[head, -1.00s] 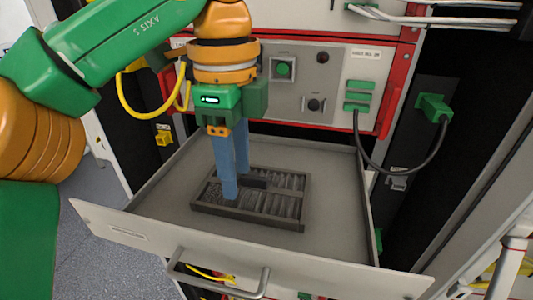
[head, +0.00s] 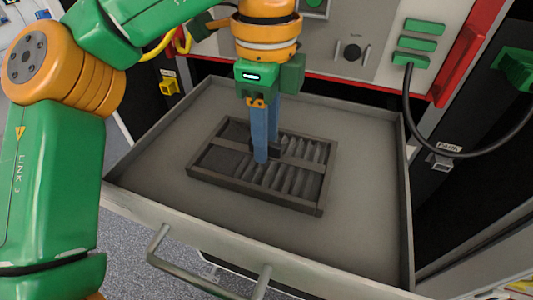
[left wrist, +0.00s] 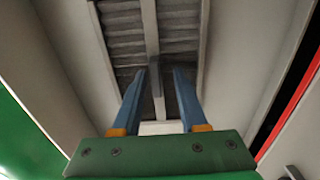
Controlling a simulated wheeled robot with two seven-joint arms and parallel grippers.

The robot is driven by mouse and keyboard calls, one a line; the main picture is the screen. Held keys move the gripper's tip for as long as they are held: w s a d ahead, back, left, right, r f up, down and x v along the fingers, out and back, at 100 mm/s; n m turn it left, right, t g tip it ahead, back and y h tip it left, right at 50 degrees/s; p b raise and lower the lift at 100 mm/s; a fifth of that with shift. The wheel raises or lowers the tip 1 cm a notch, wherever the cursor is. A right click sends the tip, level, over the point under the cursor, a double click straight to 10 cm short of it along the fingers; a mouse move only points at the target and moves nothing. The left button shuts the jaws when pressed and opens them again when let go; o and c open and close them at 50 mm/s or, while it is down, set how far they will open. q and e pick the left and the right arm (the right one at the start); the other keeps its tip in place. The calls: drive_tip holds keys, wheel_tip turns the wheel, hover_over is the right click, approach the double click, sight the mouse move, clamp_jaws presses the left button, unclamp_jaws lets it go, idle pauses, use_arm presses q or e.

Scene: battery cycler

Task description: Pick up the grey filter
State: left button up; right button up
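The grey filter (head: 313,183), a flat dark grey frame with pleated panels and a central bar, lies in the open grey drawer. It also shows in the left wrist view (left wrist: 124,38), its bar running up the picture. My left gripper (head: 266,155) points down at the filter's middle, its blue fingers apart. In the left wrist view the left gripper's fingertips (left wrist: 160,74) stand on either side of the central bar, with a gap showing between them. I cannot tell whether they touch the filter. The fingers hide part of its middle. My right gripper is not in view.
The drawer (head: 365,200) has low walls around the filter and a front handle (head: 170,262). A cabinet panel with green connectors (head: 420,44) and a knob stands behind. A black cable (head: 420,125) hangs at the right. Bare drawer floor surrounds the filter.

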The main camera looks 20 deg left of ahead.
use_arm(q)
drive_tip(key=shift+s, duration=0.15)
drive_tip(key=c, duration=0.3)
drive_tip(key=shift+s+r, duration=0.15)
drive_tip(key=shift+s, duration=0.15)
clamp_jaws()
drive_tip(key=shift+w, duration=0.2)
